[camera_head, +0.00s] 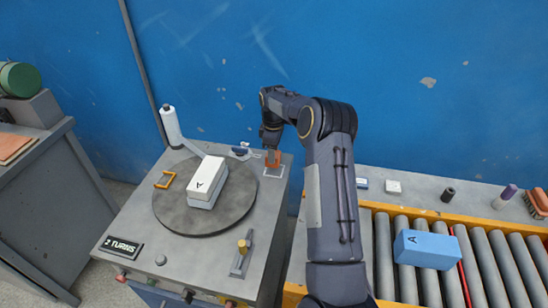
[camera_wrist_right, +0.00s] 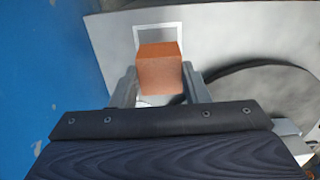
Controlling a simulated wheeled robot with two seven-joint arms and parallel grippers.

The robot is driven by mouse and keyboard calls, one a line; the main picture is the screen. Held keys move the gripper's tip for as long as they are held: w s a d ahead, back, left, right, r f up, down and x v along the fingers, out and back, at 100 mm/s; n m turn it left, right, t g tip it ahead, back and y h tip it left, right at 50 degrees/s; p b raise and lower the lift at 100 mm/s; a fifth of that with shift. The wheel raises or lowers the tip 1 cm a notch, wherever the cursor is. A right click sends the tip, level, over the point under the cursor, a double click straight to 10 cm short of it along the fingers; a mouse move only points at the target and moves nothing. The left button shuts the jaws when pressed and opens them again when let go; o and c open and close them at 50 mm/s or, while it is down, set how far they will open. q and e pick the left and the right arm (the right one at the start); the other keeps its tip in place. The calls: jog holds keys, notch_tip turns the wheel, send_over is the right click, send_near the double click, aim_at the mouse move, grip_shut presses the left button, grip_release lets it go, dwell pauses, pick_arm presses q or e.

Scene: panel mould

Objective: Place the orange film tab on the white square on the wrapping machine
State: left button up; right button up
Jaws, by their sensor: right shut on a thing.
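The orange film tab (camera_head: 273,158) is at the back right corner of the wrapping machine (camera_head: 150,218). My right gripper (camera_head: 272,150) points down and is shut on it. In the right wrist view the orange tab (camera_wrist_right: 160,68) sits between the two fingers of my right gripper (camera_wrist_right: 160,88). The white square (camera_head: 274,173) is an outline on the machine top, directly below the tab. In the right wrist view the square's outline (camera_wrist_right: 138,38) shows around and behind the tab. I cannot tell whether the tab touches the surface. My left gripper is not in view.
A round turntable (camera_head: 230,216) carries a white box marked A (camera_head: 208,174). A white film roll (camera_head: 171,126) stands behind it. A roller conveyor (camera_head: 400,282) with a blue box (camera_head: 427,248) is at right.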

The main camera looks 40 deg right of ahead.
jog(key=shift+d+f, duration=0.15)
jog(key=shift+f, duration=1.45)
jog(key=shift+f, duration=0.1)
jog(key=shift+f, duration=0.15)
jog(key=o, duration=1)
